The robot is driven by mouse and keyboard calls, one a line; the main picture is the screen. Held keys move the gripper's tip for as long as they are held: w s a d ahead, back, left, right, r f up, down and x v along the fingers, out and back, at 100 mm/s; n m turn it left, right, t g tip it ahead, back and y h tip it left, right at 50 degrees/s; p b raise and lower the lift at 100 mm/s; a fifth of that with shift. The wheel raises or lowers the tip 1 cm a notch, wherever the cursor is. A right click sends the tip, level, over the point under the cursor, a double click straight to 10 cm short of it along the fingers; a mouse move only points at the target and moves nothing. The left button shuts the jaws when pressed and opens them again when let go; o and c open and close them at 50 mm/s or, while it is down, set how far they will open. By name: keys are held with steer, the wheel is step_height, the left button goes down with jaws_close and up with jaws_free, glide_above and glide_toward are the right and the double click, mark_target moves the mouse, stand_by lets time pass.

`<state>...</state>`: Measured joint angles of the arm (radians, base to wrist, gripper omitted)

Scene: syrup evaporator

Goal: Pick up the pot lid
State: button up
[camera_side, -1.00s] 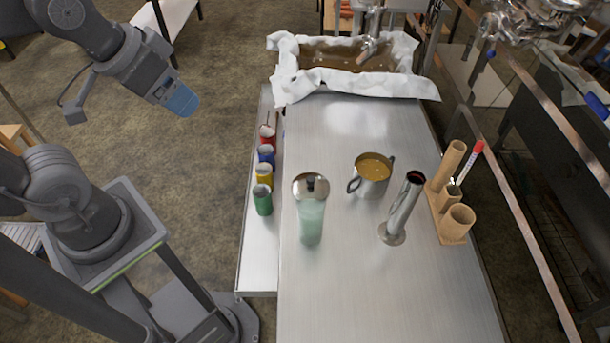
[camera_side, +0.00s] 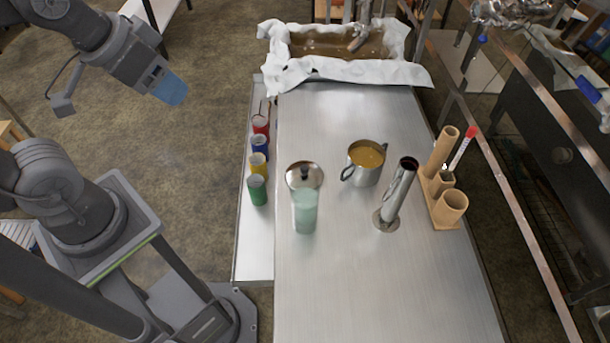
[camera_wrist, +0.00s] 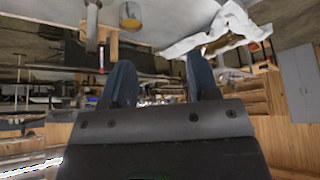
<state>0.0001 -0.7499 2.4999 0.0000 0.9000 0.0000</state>
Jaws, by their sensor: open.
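The pot lid (camera_side: 304,176), a round shiny disc with a dark knob, is at the middle of the steel table in the side view. A pale green glass (camera_side: 304,213) overlaps its near edge; I cannot tell whether they touch. The steel pot (camera_side: 363,164) of amber liquid stands uncovered to the lid's right; it also shows at the top of the wrist view (camera_wrist: 130,15). My gripper (camera_side: 168,88), with blue fingers, is raised at upper left, well away from the lid. In the wrist view my gripper (camera_wrist: 161,82) is open and empty. The lid is not visible there.
Several coloured cans (camera_side: 258,164) line the left shelf. A steel cylinder (camera_side: 396,196) and a wooden holder (camera_side: 442,193) with a red-tipped stick stand right of the pot. A pan (camera_side: 332,43) draped in white cloth is at the far end. The near steel table (camera_side: 375,295) is clear.

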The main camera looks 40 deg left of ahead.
steer(key=n+g, duration=0.5)
steer(key=n, duration=1.3)
glide_above(304, 167)
step_height(304, 167, down, 23)
steer(key=shift+g, duration=0.3)
steer(key=f, duration=0.9)
steer(key=shift+w+d+f, duration=0.1)
steer(key=shift+d, duration=0.1)
steer(key=shift+a+f, duration=0.15)
steer(key=shift+f, duration=2.95)
